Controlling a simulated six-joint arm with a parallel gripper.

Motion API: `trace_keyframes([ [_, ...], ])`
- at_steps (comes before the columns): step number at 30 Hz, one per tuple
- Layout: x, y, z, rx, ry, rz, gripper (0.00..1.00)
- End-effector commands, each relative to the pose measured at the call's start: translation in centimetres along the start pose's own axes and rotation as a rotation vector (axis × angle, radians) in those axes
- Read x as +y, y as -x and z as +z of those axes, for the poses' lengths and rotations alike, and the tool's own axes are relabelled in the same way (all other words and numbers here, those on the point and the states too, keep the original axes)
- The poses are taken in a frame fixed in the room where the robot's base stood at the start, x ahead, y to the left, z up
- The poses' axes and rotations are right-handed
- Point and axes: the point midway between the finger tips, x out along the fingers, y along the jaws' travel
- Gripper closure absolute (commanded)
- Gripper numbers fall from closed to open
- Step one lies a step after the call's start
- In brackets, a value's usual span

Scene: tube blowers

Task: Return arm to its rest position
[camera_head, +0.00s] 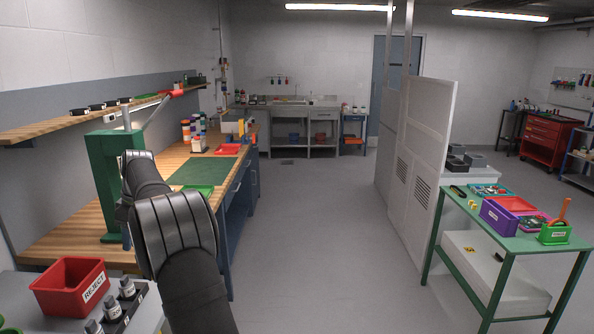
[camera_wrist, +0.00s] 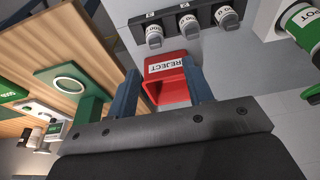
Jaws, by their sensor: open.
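My gripper (camera_wrist: 163,88) shows in the wrist view with its two blue-grey fingers spread apart. I see nothing held between them. Beyond the fingertips is the red REJECT bin (camera_wrist: 166,66), apart from them as far as I can tell. In the head view my dark arm rises from the bottom edge and bends left, in front of the wooden workbench (camera_head: 60,238). The gripper itself is hidden there behind the arm. The same red bin (camera_head: 68,284) stands on a light surface at the lower left.
A dark rack (camera_head: 125,310) of small capped bottles stands right of the bin. A green press (camera_head: 104,180) with a raised lever stands on the bench close to my arm. A shelf (camera_head: 60,128) runs along the wall. The middle floor is clear; a green table (camera_head: 500,232) stands right.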

Motion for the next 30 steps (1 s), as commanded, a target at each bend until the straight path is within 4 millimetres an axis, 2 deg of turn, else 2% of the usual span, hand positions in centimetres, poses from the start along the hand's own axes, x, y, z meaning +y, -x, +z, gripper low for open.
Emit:
trace_keyframes([
  [12,-5.4,3.9,-5.5,-0.003,0.009,-0.002,0.53],
  [30,-13.9,9.6,-11.6,-0.006,0.011,-0.002,0.53],
])
